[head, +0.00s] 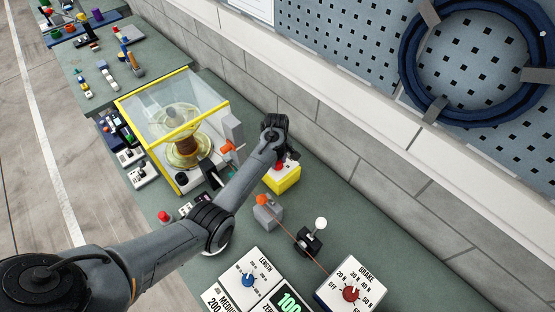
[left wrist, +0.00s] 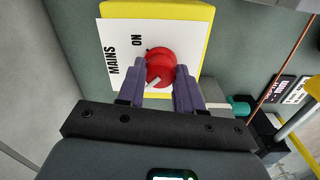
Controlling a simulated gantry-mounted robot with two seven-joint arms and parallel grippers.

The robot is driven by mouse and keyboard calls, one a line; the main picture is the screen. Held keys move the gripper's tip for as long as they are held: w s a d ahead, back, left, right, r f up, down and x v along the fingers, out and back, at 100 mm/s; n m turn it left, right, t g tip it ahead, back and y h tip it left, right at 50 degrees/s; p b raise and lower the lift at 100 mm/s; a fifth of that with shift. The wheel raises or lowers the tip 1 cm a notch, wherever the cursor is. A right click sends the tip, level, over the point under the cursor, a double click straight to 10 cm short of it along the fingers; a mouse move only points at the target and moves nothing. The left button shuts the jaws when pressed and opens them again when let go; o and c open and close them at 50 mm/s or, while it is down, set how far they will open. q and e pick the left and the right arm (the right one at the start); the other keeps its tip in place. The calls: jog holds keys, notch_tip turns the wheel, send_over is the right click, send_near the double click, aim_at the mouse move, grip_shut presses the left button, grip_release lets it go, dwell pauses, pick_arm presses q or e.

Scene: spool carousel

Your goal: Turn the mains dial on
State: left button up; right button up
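The mains dial (left wrist: 160,66) is a round red knob on a white plate (left wrist: 118,65) marked MAINS and ON, on a yellow box (left wrist: 182,11). In the head view the yellow box (head: 286,181) stands on the bench near the wall, with the red dial (head: 279,166) partly covered by my gripper. My left gripper (left wrist: 166,78) has its two fingers on opposite sides of the dial, close against it, and appears shut on it. A pale mark shows at the dial's lower left in the wrist view; part of the plate is hidden by the fingers. My right gripper is not in view.
A yellow-framed clear case (head: 176,115) stands left of the yellow box. The wall (head: 330,140) runs close behind.

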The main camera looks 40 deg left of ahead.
pick_arm(q)
jog(key=c, duration=0.3)
